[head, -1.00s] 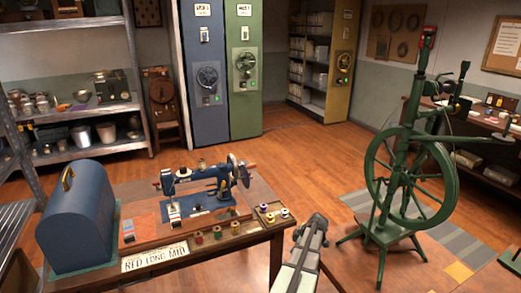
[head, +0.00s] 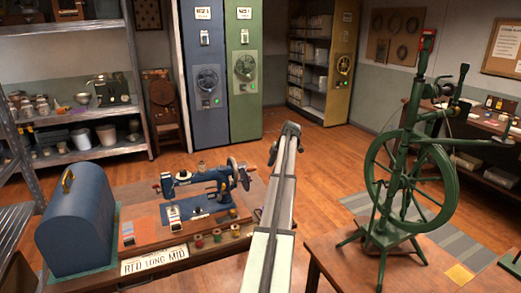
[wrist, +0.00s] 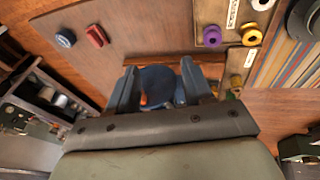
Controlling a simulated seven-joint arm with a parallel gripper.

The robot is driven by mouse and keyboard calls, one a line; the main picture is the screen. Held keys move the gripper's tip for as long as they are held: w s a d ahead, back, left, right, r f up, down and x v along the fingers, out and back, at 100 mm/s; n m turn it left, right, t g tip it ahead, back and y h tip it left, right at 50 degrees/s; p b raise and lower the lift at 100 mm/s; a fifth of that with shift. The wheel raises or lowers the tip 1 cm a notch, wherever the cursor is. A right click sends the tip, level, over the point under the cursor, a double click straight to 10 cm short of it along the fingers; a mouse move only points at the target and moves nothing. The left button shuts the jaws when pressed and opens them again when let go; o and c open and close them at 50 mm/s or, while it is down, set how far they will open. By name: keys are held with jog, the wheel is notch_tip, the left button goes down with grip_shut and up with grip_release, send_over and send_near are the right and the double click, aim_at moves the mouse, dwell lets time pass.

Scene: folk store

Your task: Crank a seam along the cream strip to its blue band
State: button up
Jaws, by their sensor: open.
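The blue sewing machine (head: 205,185) stands on a wooden board on the left table, its handwheel (head: 238,174) at the right end. A small pale strip with darker bands (head: 174,214) lies on the machine's blue bed; I cannot make out a blue band on it. In the wrist view my gripper (wrist: 158,74) is open, its two fingers apart. A rounded dark blue thing (wrist: 158,84) shows between and beyond the fingers; I cannot tell which part it is or whether they touch it. In the head view my arm hides the table's right end.
Thread spools (head: 216,235) line the table front; purple (wrist: 213,37) and yellow (wrist: 250,36) ones show in the wrist view. A green spinning wheel (head: 405,185) stands right.

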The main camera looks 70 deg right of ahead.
jog(key=w+r+g, duration=0.1)
jog(key=w+r, duration=0.6)
jog(key=shift+n+y, duration=0.3)
jog(key=shift+y, duration=0.1)
jog(key=shift+d+x, duration=0.15)
jog(key=shift+x, duration=2.15)
jog(key=shift+d+x, duration=0.15)
jog(key=shift+x, duration=2.15)
jog(key=shift+f, duration=0.15)
jog(key=c, duration=0.8)
